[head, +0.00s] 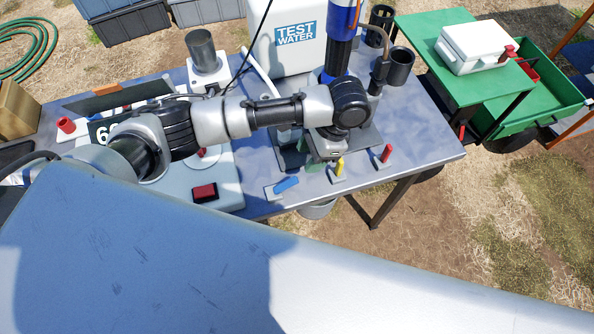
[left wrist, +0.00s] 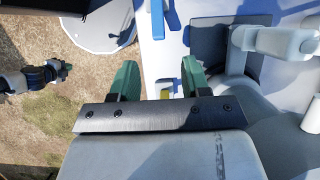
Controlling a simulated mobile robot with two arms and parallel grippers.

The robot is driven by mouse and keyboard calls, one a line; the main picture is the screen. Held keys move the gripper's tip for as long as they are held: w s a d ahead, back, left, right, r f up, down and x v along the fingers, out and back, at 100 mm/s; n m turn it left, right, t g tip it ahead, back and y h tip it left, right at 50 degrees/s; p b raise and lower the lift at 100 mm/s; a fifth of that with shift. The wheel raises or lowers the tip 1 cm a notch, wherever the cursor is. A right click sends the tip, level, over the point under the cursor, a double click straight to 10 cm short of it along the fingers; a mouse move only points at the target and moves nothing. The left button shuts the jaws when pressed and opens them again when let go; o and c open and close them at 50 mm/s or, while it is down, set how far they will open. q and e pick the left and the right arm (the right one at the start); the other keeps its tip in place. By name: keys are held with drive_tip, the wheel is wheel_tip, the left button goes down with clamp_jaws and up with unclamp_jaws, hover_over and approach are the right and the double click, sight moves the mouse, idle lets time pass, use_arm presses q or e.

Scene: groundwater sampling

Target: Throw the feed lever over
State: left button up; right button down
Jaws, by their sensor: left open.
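No lever has a readable label, so I cannot tell which is the feed lever. Small levers on pale bases line the table's front edge: a blue one (head: 286,184) lying low, a yellow one (head: 339,167) standing up and a red one (head: 386,153) tilted. My left gripper (head: 318,164) is over the front edge near the yellow lever. In the left wrist view its green fingers (left wrist: 158,78) are apart, with yellow (left wrist: 165,94) showing between them and the blue lever (left wrist: 170,17) beyond. My right gripper (left wrist: 65,70) shows small at the left of that view.
A grey control box with a red switch (head: 204,192) stands left of the levers. A bucket (head: 318,210) is below the table edge. A white TEST WATER container (head: 285,54) and dark cups (head: 399,69) stand behind. The metal table top (head: 432,142) is clear at right.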

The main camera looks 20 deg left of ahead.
sight(293, 180)
use_arm(q)
drive_tip(key=p+x, duration=0.1)
drive_tip(key=x, duration=0.8)
drive_tip(key=shift+s+a+f, duration=0.1)
drive_tip(key=shift+s+f, duration=0.1)
drive_tip(key=shift+f, duration=0.05)
drive_tip(key=shift+s+a+f+p, duration=0.15)
drive_tip(key=shift+f+p, duration=0.15)
drive_tip(key=shift+f, duration=0.15)
use_arm(e)
drive_tip(key=shift+s+d+r, duration=0.1)
drive_tip(key=shift+s+r, duration=0.35)
drive_tip(key=shift+r, duration=0.3)
use_arm(q)
clamp_jaws()
